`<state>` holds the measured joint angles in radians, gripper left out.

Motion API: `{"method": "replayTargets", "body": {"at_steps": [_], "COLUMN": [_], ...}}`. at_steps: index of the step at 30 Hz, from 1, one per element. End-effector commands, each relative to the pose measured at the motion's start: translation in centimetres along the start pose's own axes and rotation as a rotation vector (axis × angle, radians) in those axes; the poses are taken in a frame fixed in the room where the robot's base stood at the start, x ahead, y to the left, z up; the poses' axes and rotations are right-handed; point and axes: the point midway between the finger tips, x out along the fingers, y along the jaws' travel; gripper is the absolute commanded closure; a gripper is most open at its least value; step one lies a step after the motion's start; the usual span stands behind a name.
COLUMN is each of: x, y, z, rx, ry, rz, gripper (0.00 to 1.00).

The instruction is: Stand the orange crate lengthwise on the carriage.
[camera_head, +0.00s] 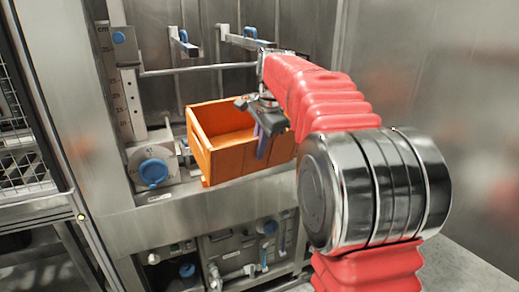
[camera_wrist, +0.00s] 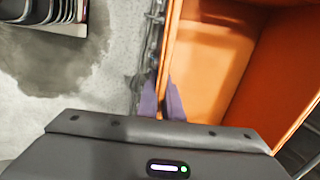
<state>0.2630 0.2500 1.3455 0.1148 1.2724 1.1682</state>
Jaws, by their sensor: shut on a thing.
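The orange crate (camera_head: 232,160) is an open-topped box in the middle of the head view, held in front of the steel machine. It looks roughly upright, with its open top showing. My gripper (camera_head: 263,142) is shut on its near wall, toward the right end. In the wrist view the purple-grey fingertips (camera_wrist: 164,98) close over the crate's rim, and the crate's empty inside (camera_wrist: 215,60) fills the right. Which part is the carriage I cannot tell for sure; the crate hides part of the machine's steel ledge (camera_head: 165,222).
Left of the crate are a unit with a blue knob (camera_head: 153,172) and an upright scale (camera_head: 117,90). Two blue-tipped bars (camera_head: 184,44) and a horizontal rail (camera_head: 200,68) are above and behind it. Valves and pipes (camera_head: 262,245) sit below. A wire-mesh panel (camera_head: 18,150) stands far left.

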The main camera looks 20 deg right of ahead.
Motion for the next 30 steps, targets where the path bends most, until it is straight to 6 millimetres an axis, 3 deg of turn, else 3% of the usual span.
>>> {"method": "replayTargets", "body": {"at_steps": [8, 14, 23, 30], "x": [0.4, 2.0, 6.6, 11.5], "y": [-0.3, -0.2, 0.8, 2.4], "z": [0.2, 0.8, 2.7, 5.1], "rx": [-0.158, -0.356, -0.695, -0.979], "ry": [-0.047, -0.109, -0.215, -0.302], "rz": [-0.002, -0.001, 0.001, 0.001], "gripper": [1.0, 1.0, 1.0, 1.0]}}
